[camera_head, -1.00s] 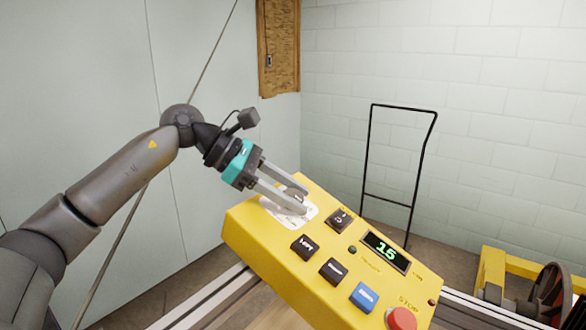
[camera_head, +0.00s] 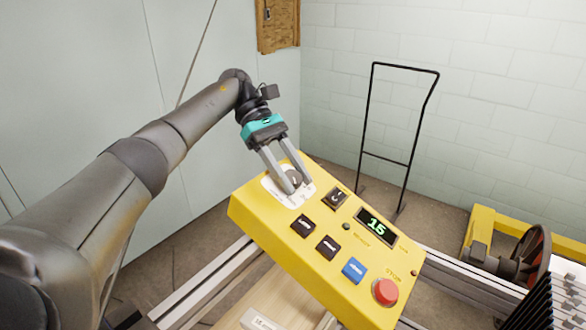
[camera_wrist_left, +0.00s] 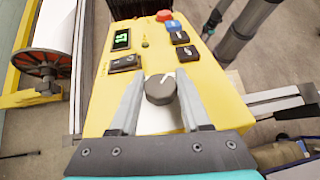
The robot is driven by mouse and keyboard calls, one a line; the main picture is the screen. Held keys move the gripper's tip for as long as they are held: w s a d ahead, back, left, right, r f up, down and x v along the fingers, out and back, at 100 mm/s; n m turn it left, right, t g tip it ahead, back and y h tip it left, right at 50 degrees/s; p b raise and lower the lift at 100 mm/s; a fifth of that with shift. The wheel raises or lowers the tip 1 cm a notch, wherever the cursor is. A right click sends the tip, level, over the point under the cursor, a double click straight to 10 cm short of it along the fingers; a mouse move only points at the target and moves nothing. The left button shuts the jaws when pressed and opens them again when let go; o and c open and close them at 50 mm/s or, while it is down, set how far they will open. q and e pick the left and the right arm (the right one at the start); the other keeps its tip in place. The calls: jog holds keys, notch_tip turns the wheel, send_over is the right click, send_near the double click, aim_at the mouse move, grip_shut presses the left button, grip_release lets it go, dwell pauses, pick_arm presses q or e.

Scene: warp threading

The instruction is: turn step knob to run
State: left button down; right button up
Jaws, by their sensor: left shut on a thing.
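The step knob (camera_head: 294,177) is a dark round knob on a white label plate at the far left end of the yellow control box (camera_head: 262,230). My left gripper (camera_head: 296,187) has its two grey fingers on either side of the knob and is shut on it. In the left wrist view, the knob (camera_wrist_left: 160,89) sits between the fingers, with a pale pointer line on its top. The fingers partly cover the label plate, and I cannot read its markings.
The box also carries a green-lit display (camera_head: 376,226), several push buttons, including a blue one (camera_head: 354,270), and a red stop button (camera_head: 385,291). A black metal frame (camera_head: 365,110) stands behind. A yellow frame with a dark wheel (camera_head: 530,255) is at right.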

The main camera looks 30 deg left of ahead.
pick_arm(q)
jog(key=shift+f+m+g+p, duration=0.15)
jog(key=shift+m+g+p, duration=0.25)
jog(key=shift+g, duration=0.2)
pick_arm(e)
jog(key=shift+r, duration=0.5)
pick_arm(q)
jog(key=shift+c, duration=1.8)
grip_release()
jog(key=shift+r, duration=0.2)
